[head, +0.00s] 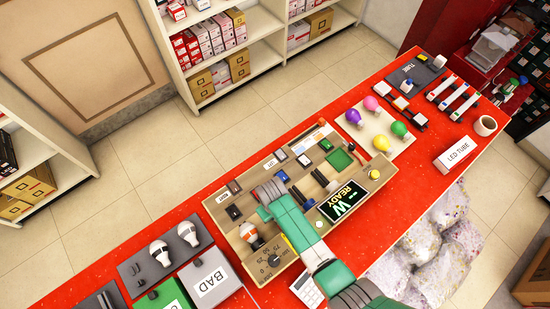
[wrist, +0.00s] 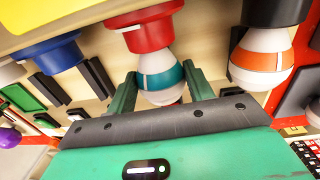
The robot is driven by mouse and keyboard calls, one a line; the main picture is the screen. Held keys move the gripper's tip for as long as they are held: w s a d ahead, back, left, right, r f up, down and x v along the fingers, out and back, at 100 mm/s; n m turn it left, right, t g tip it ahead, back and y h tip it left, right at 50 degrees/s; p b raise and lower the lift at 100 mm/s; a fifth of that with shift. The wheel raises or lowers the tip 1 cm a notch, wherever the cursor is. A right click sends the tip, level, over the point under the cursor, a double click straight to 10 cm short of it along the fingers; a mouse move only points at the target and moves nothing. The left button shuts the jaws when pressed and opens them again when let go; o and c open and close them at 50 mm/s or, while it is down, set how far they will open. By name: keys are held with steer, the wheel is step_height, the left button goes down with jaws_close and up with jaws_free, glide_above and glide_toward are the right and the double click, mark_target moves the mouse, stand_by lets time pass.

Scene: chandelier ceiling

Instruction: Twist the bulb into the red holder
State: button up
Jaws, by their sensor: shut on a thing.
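The red holder (wrist: 145,32) is at the top middle of the wrist view. A white bulb with a teal band (wrist: 160,80) sits base-first against it, in line with its opening; how deep the base is in cannot be seen. My gripper (wrist: 160,72) is shut on this bulb, one dark green finger on each side.
An orange-banded bulb (wrist: 262,62) sits in a black holder (wrist: 276,10) close to the right finger. An empty-looking blue holder (wrist: 45,54) is on the left. A display reading READY (head: 343,201), a grey pad with white bulbs (head: 160,255) and a coloured-bulb board (head: 378,145) share the red counter.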

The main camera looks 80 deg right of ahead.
steer(key=shift+w+a+g+h, duration=0.15)
steer(key=shift+g+h, duration=0.45)
steer(key=shift+h, duration=0.1)
steer(key=shift+a+f+g+h, duration=0.1)
steer(key=shift+g+h, duration=0.4)
steer(key=shift+h, duration=0.1)
steer(key=shift+w+g+h+b, duration=0.1)
steer(key=shift+g+h+b, duration=0.2)
steer(key=shift+h+b, duration=0.15)
steer(key=o, duration=1)
steer(key=shift+o, duration=0.2)
steer(key=v, duration=0.7)
steer(key=shift+r+p, duration=0.4)
